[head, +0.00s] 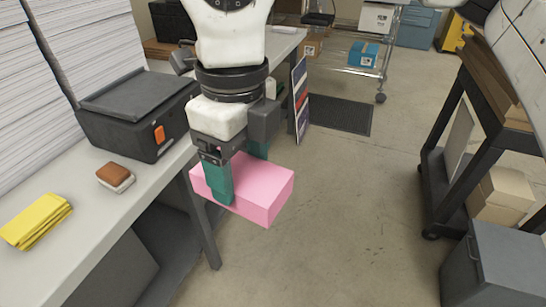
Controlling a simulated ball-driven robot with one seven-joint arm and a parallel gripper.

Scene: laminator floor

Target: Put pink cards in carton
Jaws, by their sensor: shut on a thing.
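The pink cards (268,192) form a solid pink block in the head view. My gripper (236,180) is shut on the block, with teal fingers around it. The block is held in the air beside the front edge of the grey table, above the floor. Part of the block is hidden behind the near finger. Closed cardboard-coloured boxes (500,192) stand on the lower shelf of the dark cart at right; I cannot tell if one of them is the carton.
A grey table (160,190) at left holds a black machine (135,110), a brown-and-white sponge-like block (115,177) and a folded yellow cloth (36,220). A dark cart (450,150) and grey bin (490,265) stand at right. The middle floor is clear.

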